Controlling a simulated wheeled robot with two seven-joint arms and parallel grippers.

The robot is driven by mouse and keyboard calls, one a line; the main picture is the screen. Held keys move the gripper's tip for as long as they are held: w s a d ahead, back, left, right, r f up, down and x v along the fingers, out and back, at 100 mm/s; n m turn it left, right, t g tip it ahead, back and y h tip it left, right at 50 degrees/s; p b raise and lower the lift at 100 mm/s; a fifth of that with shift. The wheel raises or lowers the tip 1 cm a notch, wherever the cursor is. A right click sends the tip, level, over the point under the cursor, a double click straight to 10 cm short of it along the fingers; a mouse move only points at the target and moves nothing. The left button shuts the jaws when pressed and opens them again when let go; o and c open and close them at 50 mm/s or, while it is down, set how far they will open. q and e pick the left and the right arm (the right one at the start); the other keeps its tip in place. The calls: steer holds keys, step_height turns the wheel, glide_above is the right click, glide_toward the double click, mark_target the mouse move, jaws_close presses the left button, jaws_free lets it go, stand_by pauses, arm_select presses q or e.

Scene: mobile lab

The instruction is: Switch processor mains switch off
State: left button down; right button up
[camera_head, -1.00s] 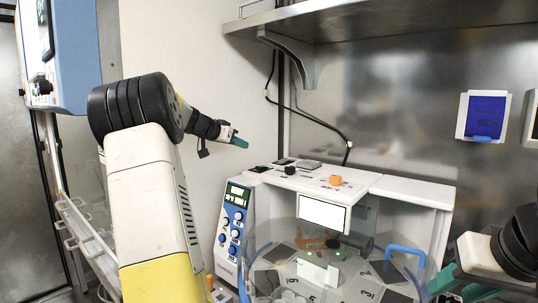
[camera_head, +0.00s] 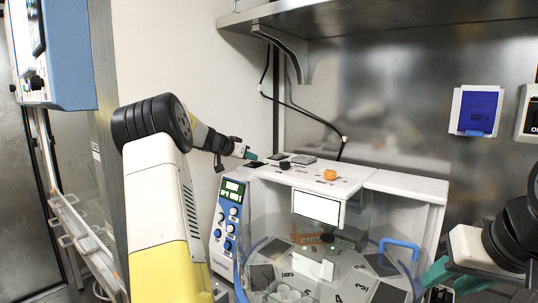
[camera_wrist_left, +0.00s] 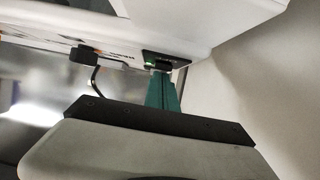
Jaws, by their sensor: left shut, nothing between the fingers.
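The processor (camera_head: 395,186) is a white bench unit with a blue control panel (camera_head: 229,220) and a lit green display. Its mains switch (camera_head: 256,164) is a small black rocker in a dark frame at the left end of the top. In the left wrist view the switch (camera_wrist_left: 163,61) shows a green glow. My left gripper (camera_head: 250,155), with teal fingers, is shut and empty, its tips right at the switch. In the left wrist view the fingertips (camera_wrist_left: 162,76) overlap the switch's edge; I cannot tell whether they touch. My right gripper (camera_head: 446,277) is low at the right, partly seen.
An orange knob (camera_head: 330,175) and dark items (camera_head: 303,159) sit on the processor's top. A clear round tub (camera_head: 320,262) stands in front. A metal shelf (camera_head: 390,15) hangs above. A blue wall socket (camera_head: 476,110) is at the right, and a black cable runs behind.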

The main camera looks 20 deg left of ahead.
arm_select(q)
steer(key=shift+s+f, duration=0.15)
steer(key=shift+f, duration=0.3)
steer(key=shift+a, duration=0.1)
steer(key=shift+r, duration=0.85)
